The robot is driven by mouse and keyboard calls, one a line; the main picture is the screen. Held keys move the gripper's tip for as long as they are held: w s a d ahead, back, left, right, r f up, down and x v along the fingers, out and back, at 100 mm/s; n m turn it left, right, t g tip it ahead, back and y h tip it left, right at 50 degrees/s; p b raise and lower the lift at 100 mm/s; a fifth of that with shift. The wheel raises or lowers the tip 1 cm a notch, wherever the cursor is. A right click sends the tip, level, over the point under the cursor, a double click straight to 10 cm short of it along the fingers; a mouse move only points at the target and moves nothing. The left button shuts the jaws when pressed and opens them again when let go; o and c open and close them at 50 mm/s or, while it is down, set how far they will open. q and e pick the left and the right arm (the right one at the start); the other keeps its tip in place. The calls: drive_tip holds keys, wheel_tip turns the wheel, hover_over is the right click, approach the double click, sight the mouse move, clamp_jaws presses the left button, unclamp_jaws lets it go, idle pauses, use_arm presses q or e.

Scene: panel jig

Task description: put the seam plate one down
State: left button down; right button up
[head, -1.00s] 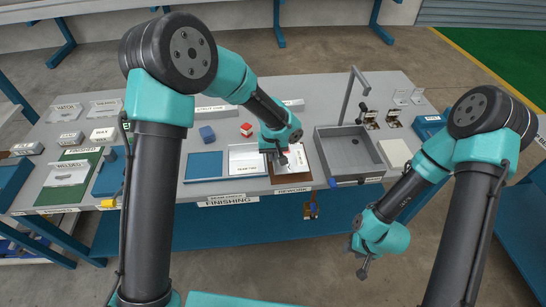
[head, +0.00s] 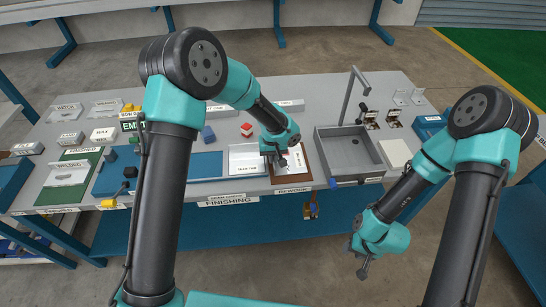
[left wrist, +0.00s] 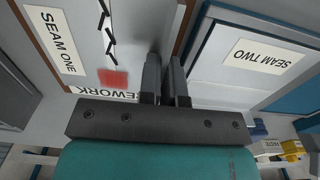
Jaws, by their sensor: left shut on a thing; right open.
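Seam plate one (left wrist: 90,40) is pale grey, with a "SEAM ONE" label, a black zigzag line and a red square. It lies over the brown-edged rework board (left wrist: 190,25), and its pale surface also shows in the head view (head: 296,161). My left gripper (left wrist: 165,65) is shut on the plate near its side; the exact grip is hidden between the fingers. I cannot tell whether the plate rests fully on the board. My right gripper (head: 363,270) is open and empty, off the front of the bench.
A plate labelled "SEAM TWO" (left wrist: 265,58) lies just left of the board in the head view (head: 243,157).

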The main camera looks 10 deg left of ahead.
use_arm(q)
drive_tip(key=shift+f, duration=0.1)
drive_tip(key=c, duration=1.6)
unclamp_jaws()
wheel_tip(320, 180, up, 12)
drive_tip(key=shift+r, duration=0.1)
drive_tip(key=shift+s, duration=0.1)
